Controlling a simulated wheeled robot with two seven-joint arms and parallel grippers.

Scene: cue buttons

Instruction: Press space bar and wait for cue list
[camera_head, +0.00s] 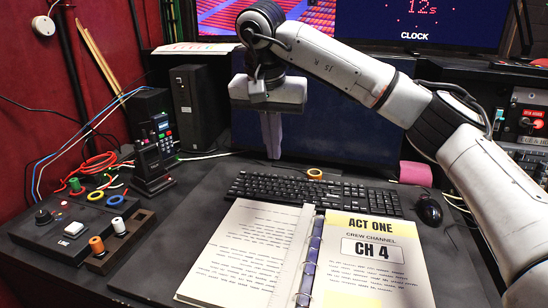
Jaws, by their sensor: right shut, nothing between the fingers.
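A black keyboard (310,190) lies on the dark desk behind an open binder; its front edge, where the space bar would be, is partly covered by the binder's top. My right gripper (272,156) points down, shut and empty, above the desk just behind the keyboard's rear edge, left of its middle. It looks apart from the keys. A screen (420,20) at the back right shows "12s" and "CLOCK". No cue list can be made out on it. My left gripper is not in view.
The open binder (240,250) reads "ACT ONE" and "CH 4". A mouse (429,210) lies right of the keyboard. A button box (75,225), spools (97,245) and a desk phone (152,170) stand left. A pink roll (415,173) and tape ring (315,173) lie behind.

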